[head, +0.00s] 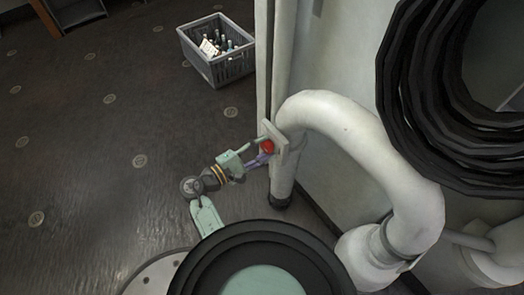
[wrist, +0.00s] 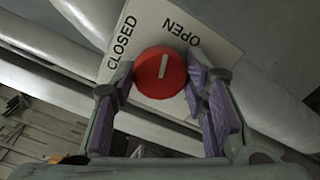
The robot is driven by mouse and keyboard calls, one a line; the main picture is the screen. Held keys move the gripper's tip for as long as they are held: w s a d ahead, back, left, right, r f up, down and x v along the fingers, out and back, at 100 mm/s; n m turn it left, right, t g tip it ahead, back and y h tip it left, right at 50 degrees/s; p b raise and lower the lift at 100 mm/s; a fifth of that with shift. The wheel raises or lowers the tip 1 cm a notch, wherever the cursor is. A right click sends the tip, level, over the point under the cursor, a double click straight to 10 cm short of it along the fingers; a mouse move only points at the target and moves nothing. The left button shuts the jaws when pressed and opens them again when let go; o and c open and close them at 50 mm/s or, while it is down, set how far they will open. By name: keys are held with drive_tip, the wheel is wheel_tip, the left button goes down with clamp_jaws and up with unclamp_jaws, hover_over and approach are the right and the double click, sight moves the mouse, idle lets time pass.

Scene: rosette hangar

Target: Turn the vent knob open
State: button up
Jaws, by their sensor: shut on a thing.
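The vent knob (wrist: 161,72) is a round red cap with a white line on its face. It sits on a pale plate (wrist: 128,72) marked CLOSED at left and OPEN at upper right. The line points up and slightly right, between the two words and nearer OPEN. My gripper (wrist: 160,80) is shut on the knob, with one purple-padded finger on each side. In the head view the red knob (head: 267,146) and its plate (head: 281,150) face left on the pipework, and my gripper (head: 258,151) reaches it from the left.
A thick white pipe (head: 345,130) bends just right of the plate. Black coiled hose (head: 400,95) hangs on the wall at right. A grey crate (head: 228,68) of bottles stands on the floor behind. The dark floor at left is clear.

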drive_tip(key=shift+f+m+b, duration=0.1)
drive_tip(key=shift+m+b, duration=0.95)
drive_tip(key=shift+m, duration=0.65)
drive_tip(key=o, duration=1.1)
drive_tip(key=shift+o, duration=0.2)
drive_tip(key=shift+a, duration=0.1)
drive_tip(key=v, duration=1.2)
